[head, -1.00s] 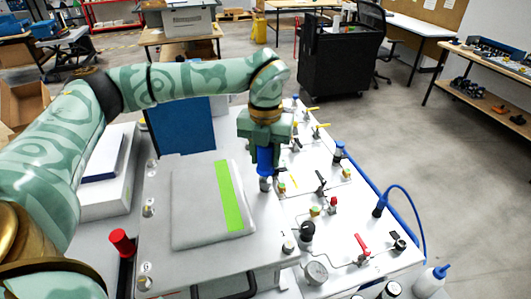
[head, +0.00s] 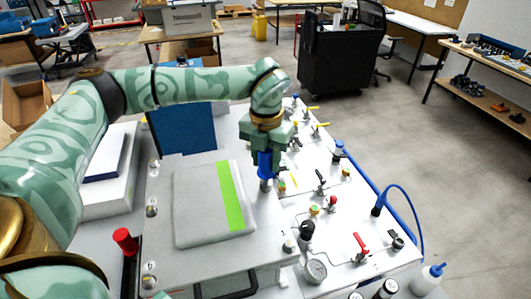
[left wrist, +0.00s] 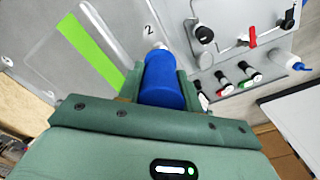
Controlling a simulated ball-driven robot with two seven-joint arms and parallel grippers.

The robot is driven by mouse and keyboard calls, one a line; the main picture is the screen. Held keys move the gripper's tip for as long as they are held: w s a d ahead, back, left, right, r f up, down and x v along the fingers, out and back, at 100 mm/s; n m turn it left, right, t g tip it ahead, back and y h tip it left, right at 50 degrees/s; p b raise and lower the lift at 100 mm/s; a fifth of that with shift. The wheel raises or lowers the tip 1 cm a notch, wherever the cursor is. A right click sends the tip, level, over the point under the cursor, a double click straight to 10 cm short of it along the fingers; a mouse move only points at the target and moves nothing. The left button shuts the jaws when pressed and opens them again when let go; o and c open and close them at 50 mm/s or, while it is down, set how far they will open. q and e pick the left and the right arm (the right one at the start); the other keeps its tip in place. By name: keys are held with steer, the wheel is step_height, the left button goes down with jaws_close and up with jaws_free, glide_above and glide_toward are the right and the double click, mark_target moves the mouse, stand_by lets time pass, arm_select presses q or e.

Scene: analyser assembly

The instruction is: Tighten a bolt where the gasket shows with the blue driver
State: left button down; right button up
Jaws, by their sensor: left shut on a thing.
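My left gripper (head: 267,139) is shut on the blue driver (head: 265,163), held upright at the right edge of the grey housing. In the left wrist view the blue driver (left wrist: 163,82) sits between the fingers, beside a number 2 mark on the housing. Its tip is over the spot where a bolt would sit; that bolt is hidden, and I cannot tell whether they touch. Other bolts show along the housing's left side (head: 151,211) and at its lower right corner (head: 290,245). My right gripper is not in view.
A grey cover with a green strip (head: 230,196) lies on the housing. A red-handled tool (head: 124,241) stands at the left. The white panel at right carries valves, a gauge (head: 316,270) and a red lever (head: 360,243). A blue hose (head: 420,215) curves at its edge.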

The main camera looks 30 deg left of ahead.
arm_select(q)
steer(key=m+p, duration=0.1)
steer(key=m, duration=0.1)
steer(key=m+p, duration=0.2)
steer(key=shift+r, duration=0.3)
steer(key=m+p, duration=0.2)
steer(key=m, duration=0.1)
steer(key=shift+m+p, duration=0.3)
steer(key=shift+p, duration=0.05)
steer(key=m+p, duration=0.2)
steer(key=m, duration=0.1)
steer(key=shift+m, duration=0.4)
steer(key=m+p, duration=0.3)
steer(key=m, duration=0.1)
steer(key=c, duration=1.1)
jaws_free()
steer(key=shift+f+m, duration=0.2)
steer(key=shift+m, duration=0.1)
steer(key=shift+o, duration=0.2)
steer(key=shift+f, duration=0.1)
